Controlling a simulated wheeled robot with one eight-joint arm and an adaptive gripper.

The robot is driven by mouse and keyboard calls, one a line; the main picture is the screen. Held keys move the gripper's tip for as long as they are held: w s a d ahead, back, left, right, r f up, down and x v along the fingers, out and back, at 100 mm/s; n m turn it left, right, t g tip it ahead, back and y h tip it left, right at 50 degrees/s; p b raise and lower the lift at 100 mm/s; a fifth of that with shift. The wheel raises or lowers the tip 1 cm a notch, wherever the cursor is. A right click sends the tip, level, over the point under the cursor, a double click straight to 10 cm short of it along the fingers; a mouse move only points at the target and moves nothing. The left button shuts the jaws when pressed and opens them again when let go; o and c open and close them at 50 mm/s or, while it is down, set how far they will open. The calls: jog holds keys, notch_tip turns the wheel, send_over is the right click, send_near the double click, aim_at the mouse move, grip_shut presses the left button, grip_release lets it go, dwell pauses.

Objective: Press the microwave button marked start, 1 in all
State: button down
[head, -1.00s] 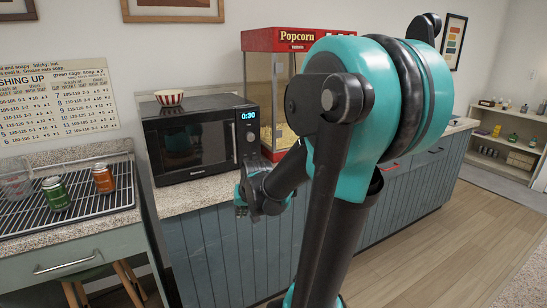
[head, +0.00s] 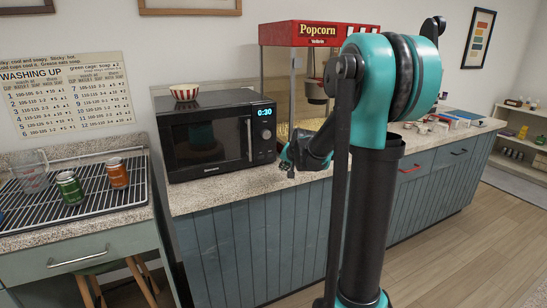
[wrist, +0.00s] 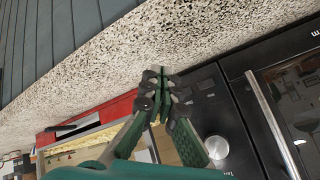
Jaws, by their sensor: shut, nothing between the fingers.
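The black microwave (head: 212,140) stands on the speckled counter, door shut, its display (head: 264,112) reading 0:30. Its control panel (head: 264,140) is on the right side of its front. My gripper (head: 288,167) is at the panel's lower right, over the counter's front edge. In the wrist view my gripper (wrist: 160,78) is shut and empty, its fingertips beside the panel. The panel there shows a silver knob (wrist: 216,147) and dark buttons (wrist: 206,84). The button marks are too small to read. I cannot tell whether the fingertips touch the panel.
A red popcorn machine (head: 315,36) stands right of the microwave.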

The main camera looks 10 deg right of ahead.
aim_at(270, 155)
jog(key=shift+w+a, duration=0.45)
jog(key=shift+w, duration=0.95)
jog(key=shift+w+a, duration=0.5)
jog(key=shift+w, duration=0.85)
jog(key=shift+w+a, duration=0.45)
jog(key=shift+w, duration=0.95)
jog(key=shift+w, duration=0.1)
jog(key=shift+w+a, duration=0.15)
jog(key=shift+w, duration=0.15)
